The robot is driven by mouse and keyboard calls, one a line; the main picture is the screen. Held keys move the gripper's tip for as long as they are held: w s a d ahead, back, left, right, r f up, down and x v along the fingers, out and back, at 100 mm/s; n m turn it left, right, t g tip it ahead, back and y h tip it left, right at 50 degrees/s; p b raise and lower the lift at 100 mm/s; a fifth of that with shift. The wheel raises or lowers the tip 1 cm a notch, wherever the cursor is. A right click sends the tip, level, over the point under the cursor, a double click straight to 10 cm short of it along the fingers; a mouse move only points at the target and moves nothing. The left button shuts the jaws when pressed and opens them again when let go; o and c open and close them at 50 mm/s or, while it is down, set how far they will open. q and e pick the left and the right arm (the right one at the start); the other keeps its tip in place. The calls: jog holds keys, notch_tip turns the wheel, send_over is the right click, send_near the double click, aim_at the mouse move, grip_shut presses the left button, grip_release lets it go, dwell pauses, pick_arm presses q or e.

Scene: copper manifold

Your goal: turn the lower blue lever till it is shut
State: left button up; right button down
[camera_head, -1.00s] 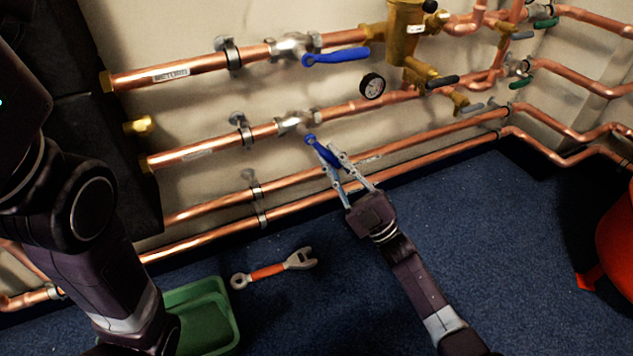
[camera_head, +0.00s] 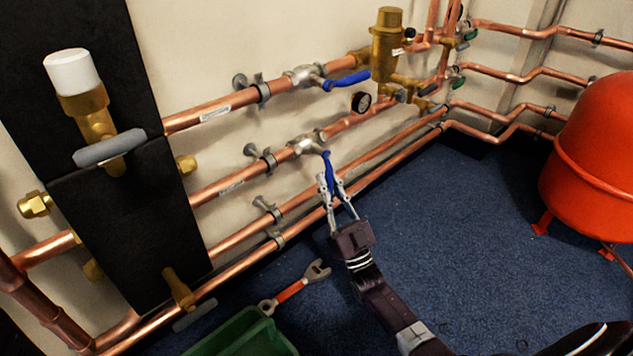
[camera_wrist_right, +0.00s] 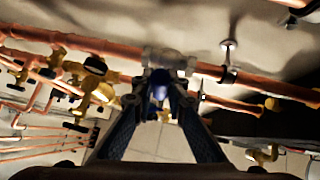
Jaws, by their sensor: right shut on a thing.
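The lower blue lever (camera_head: 327,160) hangs from a silver valve (camera_head: 307,143) on the second copper pipe. It points down, across its pipe, with a slight tilt. My right gripper (camera_head: 331,184) is shut on the lever's lower part, coming from below. In the right wrist view the blue lever (camera_wrist_right: 159,92) shows end-on between the two fingers (camera_wrist_right: 159,100), with the valve behind it. The fingers hide part of the lever. My left gripper is out of view.
The upper blue lever (camera_head: 347,81) lies roughly along its pipe. A gauge (camera_head: 361,102) and a brass unit (camera_head: 386,50) are to the right. A wrench (camera_head: 295,288) and a green tray (camera_head: 245,335) are on the floor. A red tank (camera_head: 595,150) stands right; blue carpet between is clear.

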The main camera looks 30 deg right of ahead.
aim_at(328, 167)
jog(key=shift+s+a+f+m+h, duration=0.1)
jog(key=shift+a+m+h, duration=0.1)
jog(key=shift+m+h, duration=0.15)
jog(key=shift+a, duration=0.1)
jog(key=c, duration=1.9)
grip_release()
notch_tip(328, 167, up, 10)
jog(key=shift+r, duration=0.1)
